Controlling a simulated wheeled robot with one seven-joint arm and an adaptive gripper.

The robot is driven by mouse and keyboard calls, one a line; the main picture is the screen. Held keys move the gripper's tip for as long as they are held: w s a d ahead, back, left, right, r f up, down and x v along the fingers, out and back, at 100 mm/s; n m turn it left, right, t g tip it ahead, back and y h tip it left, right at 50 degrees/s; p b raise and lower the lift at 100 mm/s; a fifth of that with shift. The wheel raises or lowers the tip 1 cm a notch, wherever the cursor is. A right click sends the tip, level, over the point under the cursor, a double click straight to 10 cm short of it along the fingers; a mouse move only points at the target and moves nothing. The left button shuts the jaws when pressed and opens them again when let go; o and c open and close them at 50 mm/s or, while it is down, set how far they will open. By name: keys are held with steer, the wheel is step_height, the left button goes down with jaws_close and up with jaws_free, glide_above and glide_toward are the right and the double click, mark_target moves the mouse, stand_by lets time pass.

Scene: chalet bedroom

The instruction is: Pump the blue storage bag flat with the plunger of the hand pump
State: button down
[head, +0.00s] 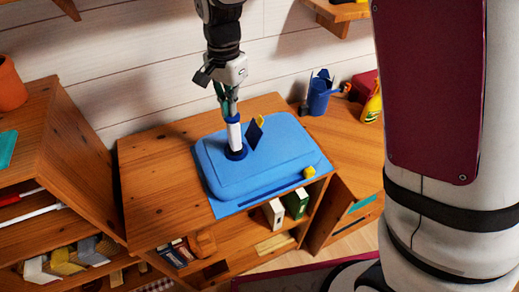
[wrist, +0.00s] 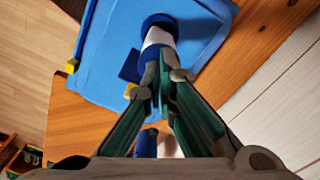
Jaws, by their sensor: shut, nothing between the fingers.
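The blue storage bag (head: 285,155) lies on a wooden cabinet top and looks puffed up, with a raised middle. The hand pump (head: 235,138) stands upright on the bag, with a white body, a dark blue foot and a blue upper end. It also shows in the wrist view (wrist: 159,37), beyond my fingertips. My gripper (head: 228,108) points down directly over the pump's upper end. Its green fingers (wrist: 166,78) are shut with nothing held. The fingers hide the plunger's top, so I cannot tell if they touch it.
A dark blue flap (head: 255,133) with yellow stands beside the pump. A yellow slider (head: 309,172) sits at the bag's front right. A blue container (head: 319,98) and a yellow bottle (head: 373,106) stand back right. The cabinet top (head: 160,190) is bare left of the bag.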

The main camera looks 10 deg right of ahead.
steer(key=shift+r+p, duration=0.7)
steer(key=shift+r, duration=1.65)
steer(key=shift+r+p, duration=0.7)
steer(key=shift+r, duration=2.3)
steer(key=s+d+r+n+t+b, duration=0.2)
steer(key=s+d+r+n+t, duration=0.15)
steer(key=s+d+r, duration=0.75)
steer(key=s+d+f+n+t, duration=0.1)
steer(key=s+d+f+n, duration=0.1)
steer(key=s, duration=0.3)
steer(key=s+d+f+n+t+b, duration=0.1)
steer(key=s+d+f+n, duration=0.2)
steer(key=s+d, duration=0.2)
steer(key=shift+s, duration=0.8)
